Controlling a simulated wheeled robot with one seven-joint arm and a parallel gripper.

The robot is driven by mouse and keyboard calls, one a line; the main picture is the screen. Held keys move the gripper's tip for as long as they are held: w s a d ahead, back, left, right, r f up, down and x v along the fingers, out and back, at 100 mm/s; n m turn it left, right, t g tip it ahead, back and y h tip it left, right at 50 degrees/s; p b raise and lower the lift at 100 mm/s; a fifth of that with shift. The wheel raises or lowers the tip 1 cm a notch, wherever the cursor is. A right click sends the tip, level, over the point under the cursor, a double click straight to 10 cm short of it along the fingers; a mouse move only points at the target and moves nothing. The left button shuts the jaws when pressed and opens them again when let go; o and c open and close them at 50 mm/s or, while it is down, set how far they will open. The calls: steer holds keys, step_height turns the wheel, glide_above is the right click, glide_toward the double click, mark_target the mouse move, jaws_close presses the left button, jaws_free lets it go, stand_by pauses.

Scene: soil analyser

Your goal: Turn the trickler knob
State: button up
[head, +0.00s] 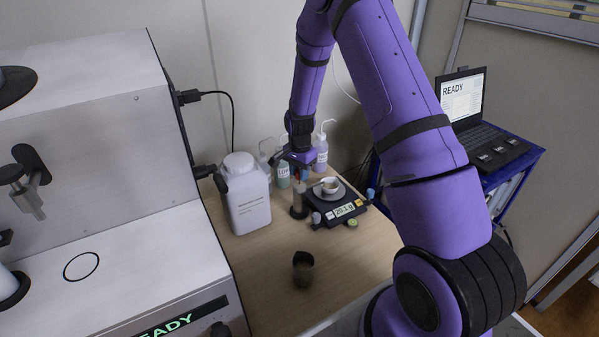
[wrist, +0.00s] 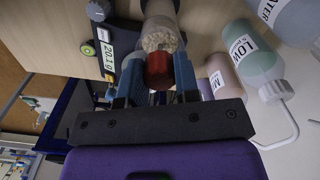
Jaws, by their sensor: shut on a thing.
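The trickler (head: 298,203) stands upright on the wooden bench, just left of the balance (head: 342,213). In the wrist view its clear tube (wrist: 160,35) holds pale grains. The red trickler knob (wrist: 158,71) sits between the blue fingers of my gripper (wrist: 158,82), which is shut on it. In the head view my gripper (head: 303,172) is at the top of the trickler, and the knob is mostly hidden there. A small white cup (head: 330,186) rests on the balance pan.
A white jug (head: 246,195) stands left of the trickler. Labelled wash bottles (head: 320,155) stand close behind it. A dark cup (head: 303,272) is in front on open bench. The large analyser (head: 110,180) fills the left. A laptop (head: 470,115) reads READY at right.

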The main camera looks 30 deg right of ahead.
steer(key=n, duration=0.5)
steer(key=shift+n, duration=0.3)
steer(key=n, duration=1)
steer(key=shift+n, duration=0.4)
steer(key=n, duration=0.5)
steer(key=shift+n, duration=0.3)
steer(key=o, duration=0.9)
steer(key=shift+o, duration=0.2)
step_height(320, 180, up, 11)
